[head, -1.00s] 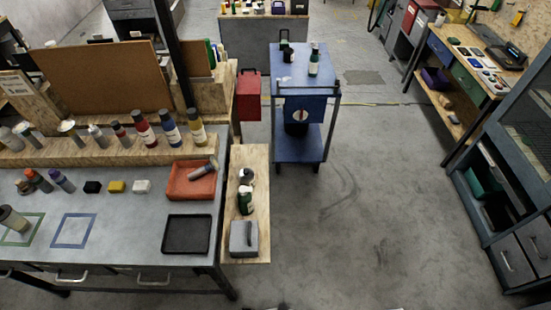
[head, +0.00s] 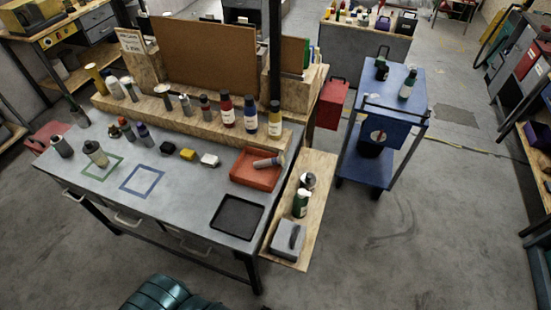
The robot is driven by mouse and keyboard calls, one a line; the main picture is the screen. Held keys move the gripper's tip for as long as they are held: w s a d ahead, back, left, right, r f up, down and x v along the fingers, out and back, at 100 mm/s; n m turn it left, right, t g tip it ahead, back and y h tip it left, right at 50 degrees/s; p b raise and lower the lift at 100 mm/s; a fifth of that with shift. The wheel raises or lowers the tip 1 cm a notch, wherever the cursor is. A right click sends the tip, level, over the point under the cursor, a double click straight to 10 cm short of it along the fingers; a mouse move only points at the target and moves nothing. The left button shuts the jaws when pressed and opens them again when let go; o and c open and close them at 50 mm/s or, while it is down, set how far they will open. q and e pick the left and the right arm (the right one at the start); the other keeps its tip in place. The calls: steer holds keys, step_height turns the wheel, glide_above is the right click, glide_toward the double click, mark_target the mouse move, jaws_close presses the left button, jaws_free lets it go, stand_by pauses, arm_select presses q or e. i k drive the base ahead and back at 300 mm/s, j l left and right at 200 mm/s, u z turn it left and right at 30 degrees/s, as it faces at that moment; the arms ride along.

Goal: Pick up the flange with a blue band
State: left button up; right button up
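Several small flanged, upright parts stand in the left half of the wooden ledge (head: 195,125) on the grey workbench, among them a pale one (head: 130,89) and a grey one with a wide flat top (head: 164,96). They are too small for me to tell which bears a blue band. A dark part with a bluish-purple top (head: 144,134) stands on the bench beside an orange-topped one (head: 127,129). Neither of my grippers is in view.
The bench also holds blue (head: 154,189) and green outlined squares, small blocks, a red tray (head: 244,176) with a bottle and a black tray (head: 214,218). A blue cart (head: 400,135) stands behind right. A teal ribbed shape (head: 168,296) is unclear.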

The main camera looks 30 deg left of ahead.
mark_target(281, 160)
steer(key=i+l+u, duration=0.15)
steer(key=u, duration=0.25)
steer(key=i+l+u, duration=0.1)
steer(key=u, duration=0.25)
steer(key=l+u, duration=0.4)
steer(key=i+j, duration=0.05)
